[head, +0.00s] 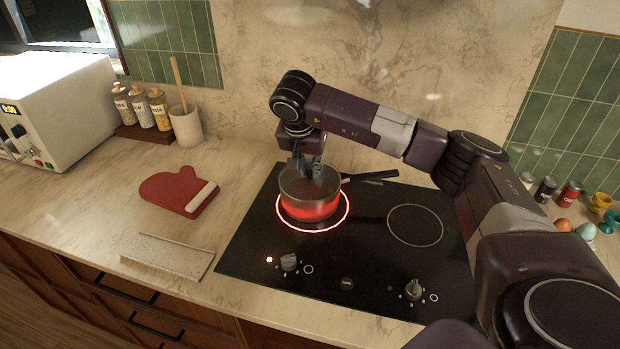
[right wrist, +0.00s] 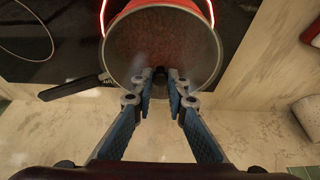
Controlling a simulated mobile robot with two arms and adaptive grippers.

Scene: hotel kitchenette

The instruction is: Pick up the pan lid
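The pan lid is a clear glass disc (head: 301,184) with a metal rim, lying on a pan (head: 310,207) on the glowing rear-left burner. In the right wrist view the lid (right wrist: 160,35) shows a small dark knob (right wrist: 160,73). My right gripper (head: 309,172) points down at the lid from behind. In the right wrist view its two fingertips (right wrist: 160,78) stand on either side of the knob, with a narrow gap that looks open. I cannot see clear contact with the knob. My left gripper is out of view.
The pan's black handle (head: 371,176) points right. The black hob (head: 375,262) has a free burner at right. A red oven mitt (head: 170,190) and a pale tray-like slab (head: 166,256) lie left. A utensil crock (head: 186,125) and bottles (head: 141,106) stand at the back left.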

